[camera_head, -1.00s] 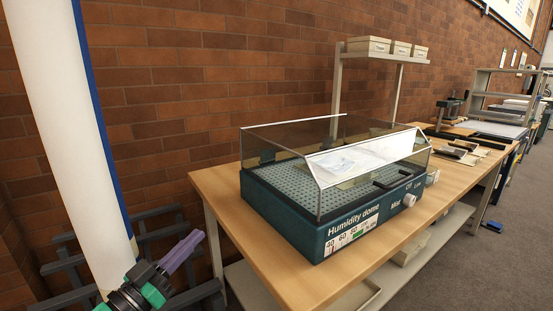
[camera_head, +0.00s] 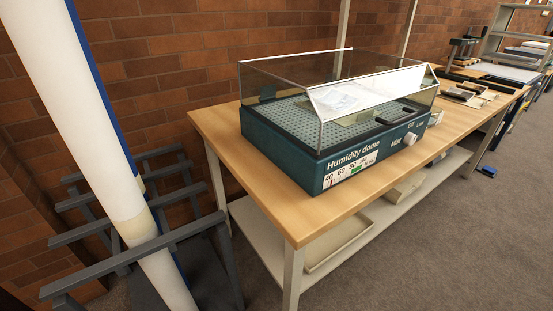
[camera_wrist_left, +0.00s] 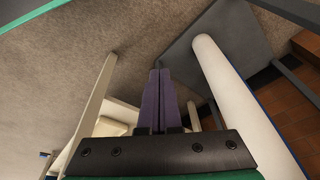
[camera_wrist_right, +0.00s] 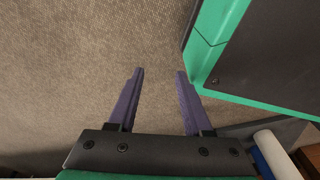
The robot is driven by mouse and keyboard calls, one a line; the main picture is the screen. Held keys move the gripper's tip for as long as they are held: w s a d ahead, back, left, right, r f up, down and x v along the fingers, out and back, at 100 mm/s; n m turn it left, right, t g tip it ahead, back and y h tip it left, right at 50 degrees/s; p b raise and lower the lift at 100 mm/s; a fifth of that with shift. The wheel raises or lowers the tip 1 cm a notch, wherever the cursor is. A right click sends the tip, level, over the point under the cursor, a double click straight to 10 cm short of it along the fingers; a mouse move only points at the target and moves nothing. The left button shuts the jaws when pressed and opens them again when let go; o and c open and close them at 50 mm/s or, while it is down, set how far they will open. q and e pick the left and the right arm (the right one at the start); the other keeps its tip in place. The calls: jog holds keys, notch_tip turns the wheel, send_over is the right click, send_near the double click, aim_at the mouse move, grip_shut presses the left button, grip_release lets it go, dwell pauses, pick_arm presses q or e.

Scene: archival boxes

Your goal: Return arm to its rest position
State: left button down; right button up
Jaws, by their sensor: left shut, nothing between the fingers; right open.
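My left gripper (camera_wrist_left: 159,75) shows in the left wrist view with its purple fingers together and nothing between them. It hangs over the carpet, close to a pale table leg (camera_wrist_left: 97,100) and a long white roll (camera_wrist_left: 240,100). My right gripper (camera_wrist_right: 159,72) shows in the right wrist view with its fingers apart and empty above the carpet. A green and black part of my own body shows close to its right. Neither gripper shows in the head view.
A humidity dome (camera_head: 320,165) with a clear cover stands on the wooden table (camera_head: 240,185). White and blue rolls (camera_head: 90,130) lean in a dark rack (camera_head: 140,255) at the left. A tray (camera_head: 335,245) lies on the lower shelf.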

pick_arm(q)
jog(key=s+f+g, duration=0.1)
jog(key=s+f, duration=0.3)
jog(key=f, duration=0.3)
jog(key=s+a+f, duration=0.1)
jog(key=s+f, duration=0.2)
jog(key=f, duration=0.4)
jog(key=s+f+g, duration=0.1)
jog(key=s+f, duration=0.3)
jog(key=f, duration=0.2)
jog(key=s+a+r+p, duration=0.2)
jog(key=s+r+p, duration=0.6)
jog(key=p, duration=1.1)
notch_tip(320, 180, up, 5)
jog(key=shift+s+a+f, duration=0.1)
jog(key=shift+s+a, duration=0.1)
jog(key=shift+s, duration=0.15)
pick_arm(e)
jog(key=s+d+r, duration=0.2)
jog(key=s+r, duration=0.7)
jog(key=r, duration=0.4)
jog(key=shift+r, duration=0.25)
